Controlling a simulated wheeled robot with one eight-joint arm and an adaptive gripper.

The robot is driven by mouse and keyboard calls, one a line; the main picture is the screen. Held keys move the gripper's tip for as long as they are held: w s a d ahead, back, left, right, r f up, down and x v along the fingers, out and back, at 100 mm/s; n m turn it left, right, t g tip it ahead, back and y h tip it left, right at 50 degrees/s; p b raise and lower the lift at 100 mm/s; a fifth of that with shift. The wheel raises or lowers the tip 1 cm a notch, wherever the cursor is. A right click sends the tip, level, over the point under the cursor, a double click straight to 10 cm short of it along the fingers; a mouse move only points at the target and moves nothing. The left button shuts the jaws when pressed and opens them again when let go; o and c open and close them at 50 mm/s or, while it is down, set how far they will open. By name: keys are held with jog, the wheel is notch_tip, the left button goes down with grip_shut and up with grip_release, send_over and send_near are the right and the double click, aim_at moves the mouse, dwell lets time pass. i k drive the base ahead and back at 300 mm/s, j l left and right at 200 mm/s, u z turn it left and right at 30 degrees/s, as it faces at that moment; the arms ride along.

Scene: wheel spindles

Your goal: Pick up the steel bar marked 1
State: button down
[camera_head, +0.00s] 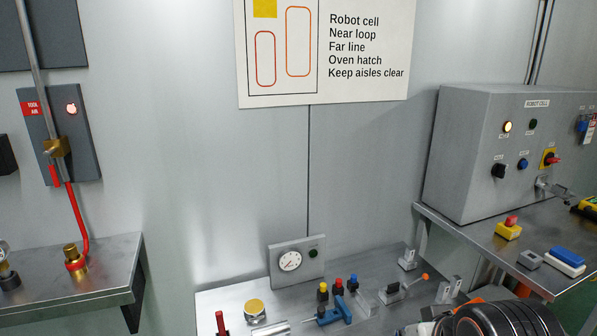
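No bar with a readable mark 1 shows in the head view. A shiny metal cylinder (268,328) lies at the bottom edge of the low steel bench, partly cut off by the frame. I cannot tell whether it is the steel bar, and no number shows on it. Black and grey links of my arm, with orange rings, show at the bottom right. My gripper is not in view.
The low bench (220,300) carries a dial gauge (290,262), a brass-coloured disc (254,309), a blue tool (335,311) and clamps (390,291). A control cabinet (470,150) stands on the right bench. A left shelf (110,275) holds a red hose (78,215).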

aim_at(409, 254)
jog(key=i+l+u, duration=0.1)
jog(key=l, duration=0.4)
jog(key=i+l+u, duration=0.15)
jog(key=l, duration=0.4)
jog(key=i+l+u, duration=0.1)
jog(key=l, duration=0.4)
jog(key=i+l+u, duration=0.15)
jog(key=l, duration=0.4)
jog(key=i+l+u, duration=0.1)
jog(key=l, duration=0.5)
